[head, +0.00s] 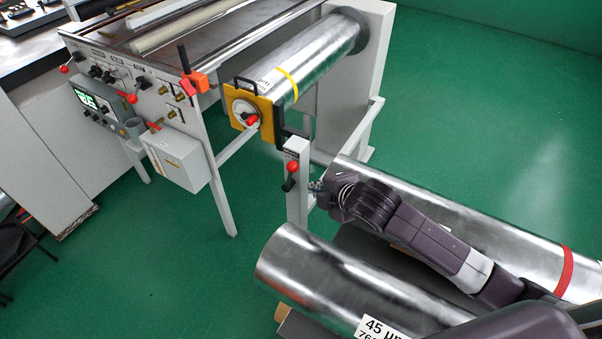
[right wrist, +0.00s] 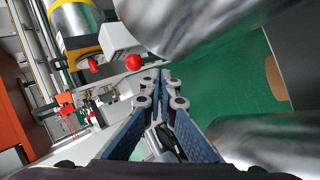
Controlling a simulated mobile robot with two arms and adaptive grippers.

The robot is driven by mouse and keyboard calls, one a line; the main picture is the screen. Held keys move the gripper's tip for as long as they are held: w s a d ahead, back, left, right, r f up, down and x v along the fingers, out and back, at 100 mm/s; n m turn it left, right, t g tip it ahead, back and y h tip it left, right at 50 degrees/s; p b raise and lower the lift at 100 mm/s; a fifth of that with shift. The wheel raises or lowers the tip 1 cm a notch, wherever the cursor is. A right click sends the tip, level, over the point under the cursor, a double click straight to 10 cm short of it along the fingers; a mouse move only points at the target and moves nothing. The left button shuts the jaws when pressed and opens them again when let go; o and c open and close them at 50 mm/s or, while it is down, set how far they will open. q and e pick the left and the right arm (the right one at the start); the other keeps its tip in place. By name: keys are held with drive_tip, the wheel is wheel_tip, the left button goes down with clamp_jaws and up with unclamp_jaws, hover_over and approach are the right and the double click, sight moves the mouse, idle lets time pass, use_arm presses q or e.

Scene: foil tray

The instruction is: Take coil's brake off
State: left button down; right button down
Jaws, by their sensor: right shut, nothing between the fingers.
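The mounted coil (head: 315,55) is a silver roll with a yellow band, held on the machine's side. A yellow plate (head: 265,112) with a red-handled knob (head: 251,119) covers its near end. In front of it stands a light grey post (head: 297,208) with a red ball lever (head: 292,167), apparently the brake. My right gripper (head: 315,187) is just right of the post, shut and empty. In the right wrist view its closed fingertips (right wrist: 165,76) point toward a red ball (right wrist: 133,62), without clear contact. My left gripper is out of view.
Two spare silver rolls lie at the front right: one (head: 330,275) with a label, one (head: 470,225) with a red band under my right arm. The machine's panel (head: 105,85) has several red-knobbed levers. Green floor (head: 480,110) is open behind.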

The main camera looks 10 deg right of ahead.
drive_tip(key=d+x, duration=0.1)
drive_tip(key=x, duration=0.3)
drive_tip(key=p, duration=0.2)
approach(289, 176)
drive_tip(key=shift+w+d+f, duration=0.2)
drive_tip(key=shift+w+f, duration=0.15)
drive_tip(key=shift+w, duration=0.25)
drive_tip(key=shift+w+d+f, duration=0.15)
drive_tip(key=shift+w+f, duration=0.2)
drive_tip(key=shift+w, duration=0.3)
drive_tip(key=shift+w, duration=0.1)
